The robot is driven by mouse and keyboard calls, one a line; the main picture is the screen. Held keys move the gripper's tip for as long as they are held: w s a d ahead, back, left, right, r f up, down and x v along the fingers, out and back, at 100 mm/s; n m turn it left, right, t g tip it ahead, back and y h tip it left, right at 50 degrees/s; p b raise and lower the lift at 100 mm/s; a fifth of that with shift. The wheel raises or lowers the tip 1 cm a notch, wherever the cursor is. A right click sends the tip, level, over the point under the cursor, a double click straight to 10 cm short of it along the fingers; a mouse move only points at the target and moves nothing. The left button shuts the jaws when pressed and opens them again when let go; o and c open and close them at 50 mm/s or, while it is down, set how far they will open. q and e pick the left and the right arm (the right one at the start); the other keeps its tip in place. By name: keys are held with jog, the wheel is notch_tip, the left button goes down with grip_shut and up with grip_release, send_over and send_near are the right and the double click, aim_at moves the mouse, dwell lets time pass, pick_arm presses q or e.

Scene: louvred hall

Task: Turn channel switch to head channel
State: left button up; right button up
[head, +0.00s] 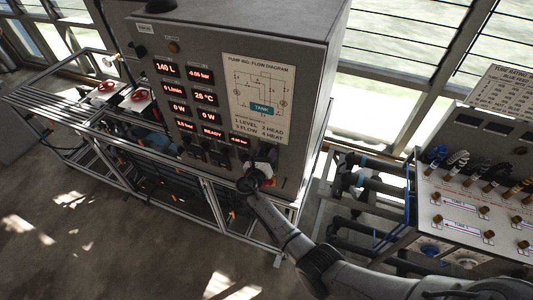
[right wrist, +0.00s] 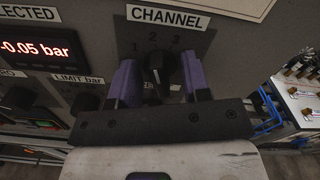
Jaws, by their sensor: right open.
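The channel switch (right wrist: 155,68) is a black knob under a white CHANNEL label on the grey panel, in the right wrist view. Digits 1, 2 and 3 show around its upper side; its exact setting is hard to tell. My right gripper (right wrist: 159,80) is open, its two purple fingers on either side of the knob; I cannot tell whether they touch it. In the head view my right gripper (head: 265,163) is at the lower right of the control cabinet (head: 308,85) and hides the switch. The legend lists 2 as HEAD. My left gripper is out of view.
The SELECTED display (right wrist: 38,47) reads -0.05 bar. A LIMIT knob (right wrist: 88,98) sits left of my gripper. A bench with hoses and fittings (head: 468,205) stands to the right, and a metal frame (head: 100,130) to the left. Open floor lies in front.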

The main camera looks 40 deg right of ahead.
jog(key=shift+a, duration=0.1)
jog(key=shift+s+a+r+p, duration=0.1)
jog(key=shift+s+a+p, duration=0.1)
jog(key=shift+a+p, duration=0.1)
jog(key=p+v, duration=0.2)
jog(key=v, duration=0.4)
jog(key=shift+s, duration=0.1)
